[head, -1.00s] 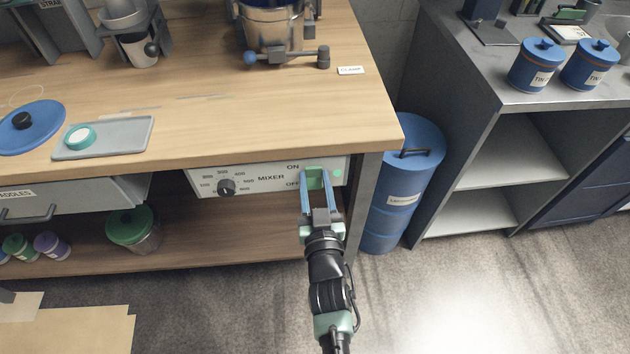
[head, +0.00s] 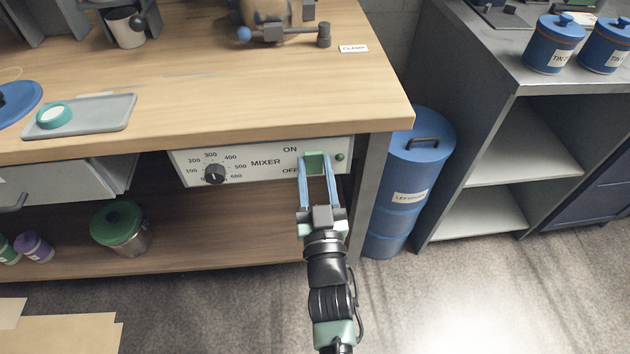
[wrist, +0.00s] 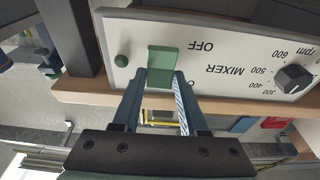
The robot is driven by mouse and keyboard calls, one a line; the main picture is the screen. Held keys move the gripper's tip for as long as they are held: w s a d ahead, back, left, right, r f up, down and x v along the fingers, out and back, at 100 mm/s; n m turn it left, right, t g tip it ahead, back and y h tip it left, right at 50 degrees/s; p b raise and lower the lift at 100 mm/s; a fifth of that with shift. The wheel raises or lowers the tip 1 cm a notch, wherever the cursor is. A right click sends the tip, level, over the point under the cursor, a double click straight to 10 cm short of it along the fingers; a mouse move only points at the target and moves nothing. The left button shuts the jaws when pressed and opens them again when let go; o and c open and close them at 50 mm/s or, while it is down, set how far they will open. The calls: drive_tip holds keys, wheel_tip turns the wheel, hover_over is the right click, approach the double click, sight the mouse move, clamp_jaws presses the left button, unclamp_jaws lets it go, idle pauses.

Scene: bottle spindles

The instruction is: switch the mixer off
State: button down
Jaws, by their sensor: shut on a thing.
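The mixer's white control panel (head: 262,176) is set under the bench top, with ON printed above OFF. The green switch (head: 314,161) sits to the right of these words; it also shows in the wrist view (wrist: 162,62), where the panel appears upside down. My gripper (head: 316,165) is shut on the switch, one blue finger on each side. The exact tilt of the switch is hard to tell. A small round green lamp (head: 340,157) right of the switch looks dark; it also shows in the wrist view (wrist: 121,61).
A black speed knob (head: 215,173) is on the panel's left. The bench leg (head: 368,195) and a blue drum (head: 418,165) stand to the right. A green-lidded jar (head: 119,226) is on the lower shelf.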

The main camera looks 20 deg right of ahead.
drive_tip(key=shift+f+t+b, duration=0.6)
drive_tip(key=shift+t+b, duration=0.2)
drive_tip(key=shift+b, duration=1.65)
drive_tip(key=shift+t+h+b, duration=0.3)
drive_tip(key=shift+b, duration=0.6)
drive_tip(key=shift+r, duration=0.25)
drive_tip(key=shift+c, duration=2.2)
unclamp_jaws()
drive_tip(key=v, duration=1.3)
drive_tip(key=shift+p, duration=0.3)
drive_tip(key=shift+w, duration=0.1)
